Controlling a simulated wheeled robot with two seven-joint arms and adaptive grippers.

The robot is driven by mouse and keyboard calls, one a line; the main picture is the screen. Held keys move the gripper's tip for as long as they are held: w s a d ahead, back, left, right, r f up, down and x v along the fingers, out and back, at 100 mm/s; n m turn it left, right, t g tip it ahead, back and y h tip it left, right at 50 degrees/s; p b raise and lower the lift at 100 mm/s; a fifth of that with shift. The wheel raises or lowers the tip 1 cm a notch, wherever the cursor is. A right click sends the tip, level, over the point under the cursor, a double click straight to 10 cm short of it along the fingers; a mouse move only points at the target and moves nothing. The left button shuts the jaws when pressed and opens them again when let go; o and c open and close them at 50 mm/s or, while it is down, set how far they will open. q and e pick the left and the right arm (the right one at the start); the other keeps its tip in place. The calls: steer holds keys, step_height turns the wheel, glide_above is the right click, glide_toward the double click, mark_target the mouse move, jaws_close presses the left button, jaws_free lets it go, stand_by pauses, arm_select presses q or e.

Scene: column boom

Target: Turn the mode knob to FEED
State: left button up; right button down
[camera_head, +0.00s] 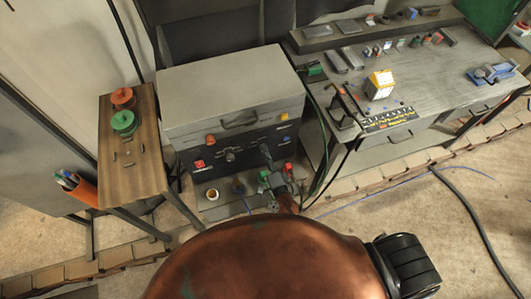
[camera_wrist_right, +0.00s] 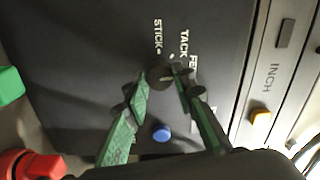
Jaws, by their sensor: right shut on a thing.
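The mode knob (camera_wrist_right: 158,74) is a dark round knob on the dark panel (camera_wrist_right: 90,60) in the right wrist view. The words STICK, TACK and a partly covered FE... label stand around its far side. My right gripper (camera_wrist_right: 165,80) is shut on the knob, with a green-padded finger on each side. A light mark at the knob's right side is partly hidden by a finger, so its exact direction is unclear. My left gripper is not in view.
A blue button (camera_wrist_right: 161,132) sits close below the fingers. A wooden stand (camera_head: 140,175) is left of the box; a cluttered workbench (camera_head: 430,80) is right, with cables between.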

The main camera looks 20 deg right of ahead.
steer(key=shift+m, duration=0.6)
steer(key=c, duration=1.6)
jaws_free()
steer(key=shift+s, duration=0.1)
steer(key=s, duration=1.1)
steer(key=shift+s+d+f, duration=0.2)
steer(key=shift+s, duration=0.2)
